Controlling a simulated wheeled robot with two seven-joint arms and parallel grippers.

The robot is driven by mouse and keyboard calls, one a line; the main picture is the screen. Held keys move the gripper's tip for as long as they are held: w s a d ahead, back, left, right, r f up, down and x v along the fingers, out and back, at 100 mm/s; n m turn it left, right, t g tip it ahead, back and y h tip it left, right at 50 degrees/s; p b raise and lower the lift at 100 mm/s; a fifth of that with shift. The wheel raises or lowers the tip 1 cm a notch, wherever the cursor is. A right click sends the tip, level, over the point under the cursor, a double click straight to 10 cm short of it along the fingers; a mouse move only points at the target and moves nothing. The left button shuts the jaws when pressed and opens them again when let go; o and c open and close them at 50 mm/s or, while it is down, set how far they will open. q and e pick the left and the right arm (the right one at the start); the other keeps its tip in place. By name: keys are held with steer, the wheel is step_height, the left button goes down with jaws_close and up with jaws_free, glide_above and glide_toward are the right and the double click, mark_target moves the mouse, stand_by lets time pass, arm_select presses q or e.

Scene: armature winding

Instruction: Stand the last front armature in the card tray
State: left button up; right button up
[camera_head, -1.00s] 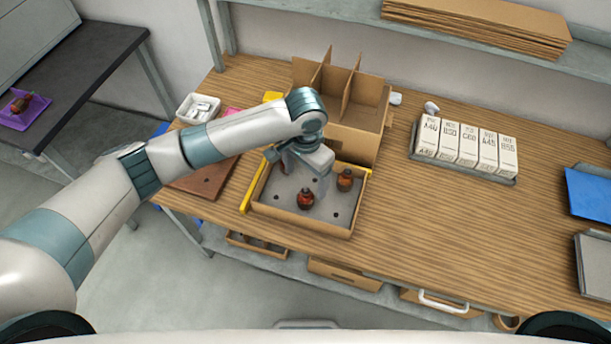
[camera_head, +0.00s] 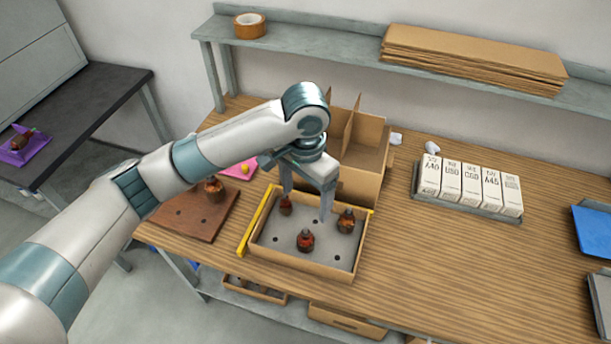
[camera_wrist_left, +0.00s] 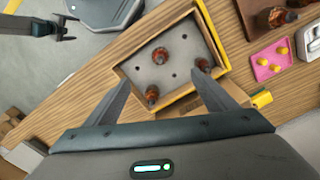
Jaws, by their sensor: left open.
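The card tray (camera_head: 298,268) is a shallow brown box with a grey, holed floor. Three reddish-brown armatures stand in it: back left (camera_head: 286,206), front middle (camera_head: 306,240) and right (camera_head: 346,220). They also show in the left wrist view (camera_wrist_left: 160,56). My left gripper (camera_head: 307,198) is open and empty above the tray's back part. One finger overlaps the back-left armature in the head view; contact cannot be told. Another armature (camera_head: 213,187) sits on a brown board (camera_head: 190,222) left of the tray. My right gripper (camera_wrist_left: 66,29) appears small at the wrist view's upper left.
A divided carton (camera_head: 366,165) stands close behind the tray. A yellow strip (camera_head: 256,222) lies along its left side. A pink tray (camera_head: 240,168) and a rack of white boxes (camera_head: 470,185) are further off. The front right tabletop is clear. A purple tray (camera_head: 22,148) holds another armature.

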arm_select(q)
step_height(320, 180, up, 8)
steer(key=b, duration=0.1)
steer(key=shift+r, duration=0.15)
stand_by(0.8)
steer(key=shift+b, duration=0.3)
step_height(320, 180, up, 17)
steer(key=b, duration=0.4)
steer(key=shift+r, duration=0.2)
stand_by(0.4)
